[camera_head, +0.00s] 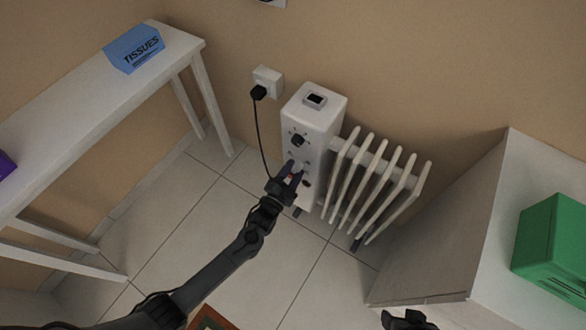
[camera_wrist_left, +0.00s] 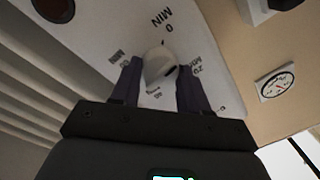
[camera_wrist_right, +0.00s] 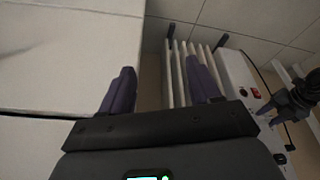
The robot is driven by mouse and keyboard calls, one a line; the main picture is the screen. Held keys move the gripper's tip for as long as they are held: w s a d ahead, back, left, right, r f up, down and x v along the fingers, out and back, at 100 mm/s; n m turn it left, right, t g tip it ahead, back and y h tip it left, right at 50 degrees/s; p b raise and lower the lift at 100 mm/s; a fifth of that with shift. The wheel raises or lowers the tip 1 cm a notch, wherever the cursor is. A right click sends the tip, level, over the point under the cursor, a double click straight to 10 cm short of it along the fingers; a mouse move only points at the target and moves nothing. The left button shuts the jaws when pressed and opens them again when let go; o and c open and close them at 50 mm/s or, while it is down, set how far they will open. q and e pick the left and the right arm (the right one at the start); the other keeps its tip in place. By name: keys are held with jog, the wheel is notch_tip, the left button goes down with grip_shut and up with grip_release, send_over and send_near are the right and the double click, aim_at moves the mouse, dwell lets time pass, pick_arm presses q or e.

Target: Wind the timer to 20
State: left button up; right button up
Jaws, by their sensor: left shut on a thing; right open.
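The timer is a pale round knob (camera_wrist_left: 158,66) on the front of a white radiator heater (camera_head: 308,118). Its dial shows "MIN" and "0" at the top in the left wrist view, with other numbers around it partly hidden. A dark mark shows on the knob's right side; I cannot read its exact setting. My left gripper (camera_head: 292,170) is at the lower front panel, with its fingers on both sides of the knob, shut on it. My right gripper (camera_wrist_right: 161,72) is open and empty, low at the right of the head view.
A dark knob (camera_head: 298,140) sits higher on the heater panel. White fins (camera_head: 372,185) extend to its right. A black cord runs from the wall socket (camera_head: 268,80). A white table (camera_head: 100,85) with a blue tissue box (camera_head: 134,48) stands left. A green box (camera_head: 553,250) is at right.

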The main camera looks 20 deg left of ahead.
pick_arm(q)
jog(key=shift+m+h+p, duration=0.5)
jog(key=shift+m+p, duration=1.05)
jog(key=shift+m, duration=4.55)
jog(key=shift+a+f, duration=0.1)
jog(key=o, duration=1.1)
jog(key=shift+c, duration=0.2)
